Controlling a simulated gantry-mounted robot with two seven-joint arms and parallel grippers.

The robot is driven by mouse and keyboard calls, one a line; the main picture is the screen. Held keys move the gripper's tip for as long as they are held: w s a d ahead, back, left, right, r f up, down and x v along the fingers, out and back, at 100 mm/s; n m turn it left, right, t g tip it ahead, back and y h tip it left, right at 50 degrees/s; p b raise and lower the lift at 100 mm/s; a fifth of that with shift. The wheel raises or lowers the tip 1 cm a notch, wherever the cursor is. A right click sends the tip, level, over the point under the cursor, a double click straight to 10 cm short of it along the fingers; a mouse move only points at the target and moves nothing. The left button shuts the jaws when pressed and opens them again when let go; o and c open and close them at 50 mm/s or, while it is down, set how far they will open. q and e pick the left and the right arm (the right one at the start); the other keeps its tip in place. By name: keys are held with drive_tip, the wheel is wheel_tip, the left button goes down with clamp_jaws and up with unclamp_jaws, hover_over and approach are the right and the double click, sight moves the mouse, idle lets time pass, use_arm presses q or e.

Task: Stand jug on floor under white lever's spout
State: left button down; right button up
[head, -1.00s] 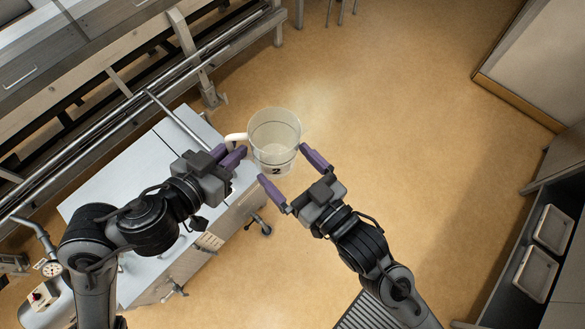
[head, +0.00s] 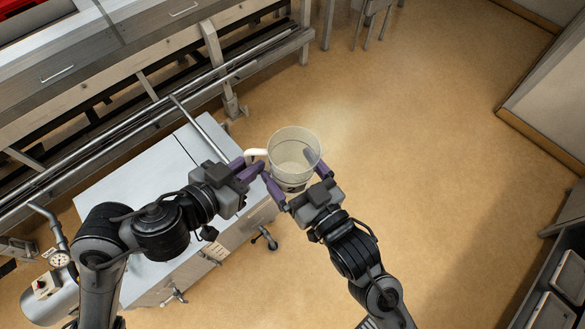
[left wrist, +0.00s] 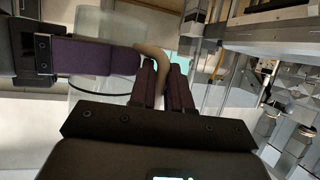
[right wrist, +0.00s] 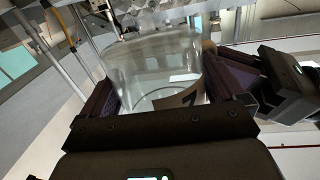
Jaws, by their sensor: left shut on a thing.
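The clear jug (head: 293,146) is held in the air, seen from above in the head view, with its pale handle (head: 255,153) to the left. My left gripper (head: 256,168) is shut on that handle. In the left wrist view the curved handle (left wrist: 157,62) passes between the fingers. My right gripper (head: 293,180) is open around the jug's lower right side. The right wrist view shows the jug (right wrist: 155,65) between its spread fingers; whether they touch it I cannot tell. I see no white lever or spout clearly in any view.
A grey metal cabinet on wheels (head: 135,180) stands below the left arm. A long steel frame with rails (head: 150,70) runs across the upper left. The tan floor (head: 430,150) is open in the middle and right. Trays (head: 555,300) sit on a shelf at lower right.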

use_arm(q)
drive_tip(key=c, duration=1)
unclamp_jaws()
use_arm(e)
drive_tip(key=shift+a, duration=0.1)
drive_tip(key=shift+c, duration=0.7)
use_arm(q)
drive_tip(key=shift+s+d, duration=0.1)
drive_tip(key=shift+s, duration=0.05)
drive_tip(key=shift+d, duration=0.1)
